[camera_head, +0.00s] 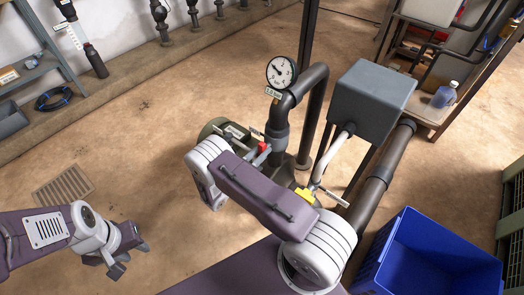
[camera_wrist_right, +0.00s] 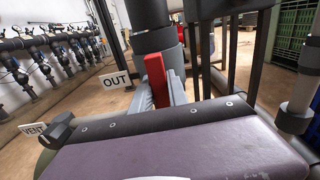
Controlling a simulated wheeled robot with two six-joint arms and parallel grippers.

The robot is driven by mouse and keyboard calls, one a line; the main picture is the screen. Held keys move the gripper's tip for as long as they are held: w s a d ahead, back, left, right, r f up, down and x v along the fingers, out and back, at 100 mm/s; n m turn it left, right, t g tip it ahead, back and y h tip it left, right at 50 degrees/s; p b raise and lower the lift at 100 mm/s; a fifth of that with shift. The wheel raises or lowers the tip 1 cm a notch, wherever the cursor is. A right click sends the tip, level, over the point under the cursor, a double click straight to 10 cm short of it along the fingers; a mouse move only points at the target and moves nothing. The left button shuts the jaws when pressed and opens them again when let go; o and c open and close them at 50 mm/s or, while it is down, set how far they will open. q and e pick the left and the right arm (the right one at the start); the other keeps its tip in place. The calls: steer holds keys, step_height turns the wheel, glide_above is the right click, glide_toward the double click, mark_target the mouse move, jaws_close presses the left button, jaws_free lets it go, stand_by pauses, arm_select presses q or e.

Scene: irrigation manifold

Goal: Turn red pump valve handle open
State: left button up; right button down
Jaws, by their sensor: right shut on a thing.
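The red pump valve handle (camera_head: 263,146) sits at the foot of the dark vertical pipe (camera_head: 279,118), below the pressure gauge. In the right wrist view the red handle (camera_wrist_right: 156,78) stands upright, close in front of the pipe. My right gripper (camera_head: 258,156) is shut on it. My left gripper (camera_head: 130,259) is open and empty over the bare floor at the lower left.
A round gauge (camera_head: 281,72) tops the pipe. A blue crate (camera_head: 395,222) is at the lower right. OUT (camera_wrist_right: 115,80) and VENT (camera_wrist_right: 33,127) signs are near the pump. The left floor is mostly free.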

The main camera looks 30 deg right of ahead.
steer(key=c, duration=1.3)
jaws_free()
steer(key=p+v, duration=0.2)
steer(key=v, duration=0.7)
